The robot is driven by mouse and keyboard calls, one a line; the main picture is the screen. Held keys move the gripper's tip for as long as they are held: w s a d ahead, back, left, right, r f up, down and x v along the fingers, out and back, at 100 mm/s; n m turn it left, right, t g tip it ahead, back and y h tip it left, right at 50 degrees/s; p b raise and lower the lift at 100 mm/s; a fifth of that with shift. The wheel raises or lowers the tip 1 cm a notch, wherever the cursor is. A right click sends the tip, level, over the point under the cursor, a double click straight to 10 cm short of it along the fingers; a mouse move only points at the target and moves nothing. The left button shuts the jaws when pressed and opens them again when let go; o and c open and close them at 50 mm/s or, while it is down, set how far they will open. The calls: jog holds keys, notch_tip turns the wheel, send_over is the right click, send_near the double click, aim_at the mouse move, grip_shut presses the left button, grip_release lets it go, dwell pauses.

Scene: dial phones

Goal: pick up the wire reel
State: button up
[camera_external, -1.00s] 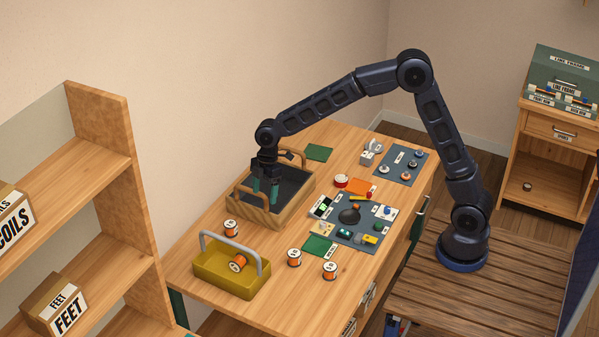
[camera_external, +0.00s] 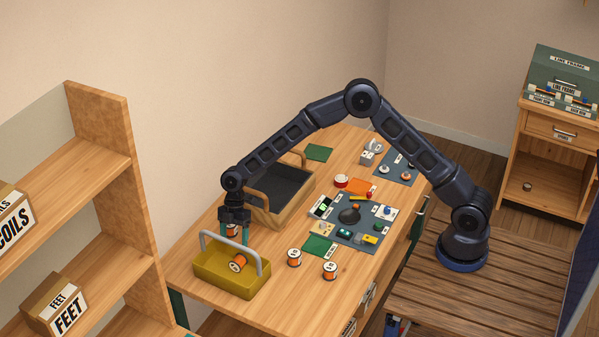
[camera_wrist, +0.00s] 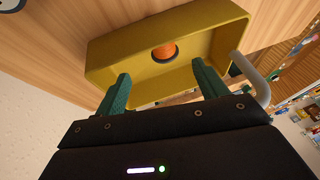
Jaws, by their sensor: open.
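Several orange-and-white wire reels are in the external view. Two more reels, one (camera_external: 294,258) and another (camera_external: 330,270), stand upright on the table. My gripper is open in the wrist view, and no reel is visible between its green fingers.
The carrier's grey handle (camera_external: 262,262) arches close to my gripper. A wooden tray (camera_external: 288,206) with a dark lining stands behind. A dark mat (camera_external: 372,235) with phone parts lies to the right. Bare table is at the front right of the carrier.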

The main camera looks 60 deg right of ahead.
aim_at(235, 259)
jog(key=x, duration=0.3)
jog(key=shift+f, duration=0.2)
jog(key=shift+s+x, duration=0.2)
jog(key=shift+x, duration=1.1)
jog(key=shift+s+x, duration=0.15)
jog(key=shift+x, duration=1.2)
jog(key=shift+a+r, duration=0.15)
jog(key=shift+a, duration=0.05)
jog(key=c, duration=1.2)
jog(key=shift+r, duration=0.15)
